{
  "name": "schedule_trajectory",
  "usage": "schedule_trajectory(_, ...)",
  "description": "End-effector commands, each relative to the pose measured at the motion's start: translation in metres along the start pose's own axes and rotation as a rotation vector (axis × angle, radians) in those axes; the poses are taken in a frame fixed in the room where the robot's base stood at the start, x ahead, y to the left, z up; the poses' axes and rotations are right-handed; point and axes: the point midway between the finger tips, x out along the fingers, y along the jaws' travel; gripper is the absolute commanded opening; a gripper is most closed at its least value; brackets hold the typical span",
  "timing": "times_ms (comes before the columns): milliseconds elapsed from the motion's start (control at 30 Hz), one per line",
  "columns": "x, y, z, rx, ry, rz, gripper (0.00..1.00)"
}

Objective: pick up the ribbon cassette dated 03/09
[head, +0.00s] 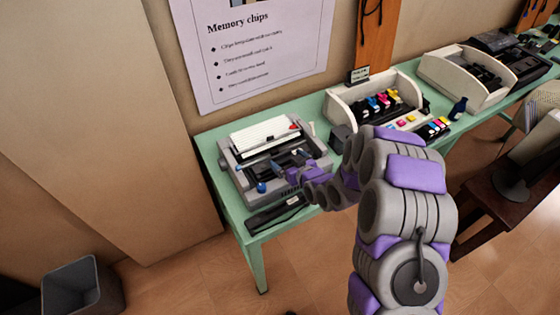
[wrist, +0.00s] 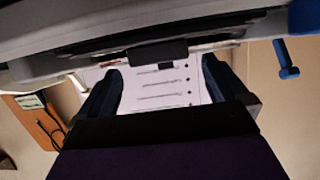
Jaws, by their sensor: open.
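A long dark cassette-like object (head: 276,213) with a small pale label lies at the front edge of the green table, in front of the printer. The label is too small to read, so I cannot tell its date. The grey printer (head: 240,172) with white paper stands just behind it. My gripper (head: 288,168) is over the printer's right front part. In the wrist view my gripper (wrist: 162,68) is open, with a small dark block (wrist: 158,52) on the machine showing between and beyond the fingers. I cannot tell whether anything touches.
A white open printer with coloured cartridges (head: 385,103) stands to the right on the green table (head: 232,208), with a small dark bottle (head: 458,108) beside it. A poster (head: 250,50) hangs behind. A grey bin (head: 82,285) stands on the floor at left.

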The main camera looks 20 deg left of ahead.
Motion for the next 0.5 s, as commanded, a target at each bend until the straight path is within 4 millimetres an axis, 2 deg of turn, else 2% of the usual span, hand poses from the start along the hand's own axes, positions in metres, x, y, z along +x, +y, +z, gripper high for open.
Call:
schedule_trajectory(100,0.018,-0.001,0.004,0.002,0.002,-0.001,1.00)
schedule_trajectory(300,0.040,-0.002,0.002,0.000,0.001,0.000,1.00)
schedule_trajectory(500,0.044,-0.003,0.002,0.000,-0.001,0.001,1.00)
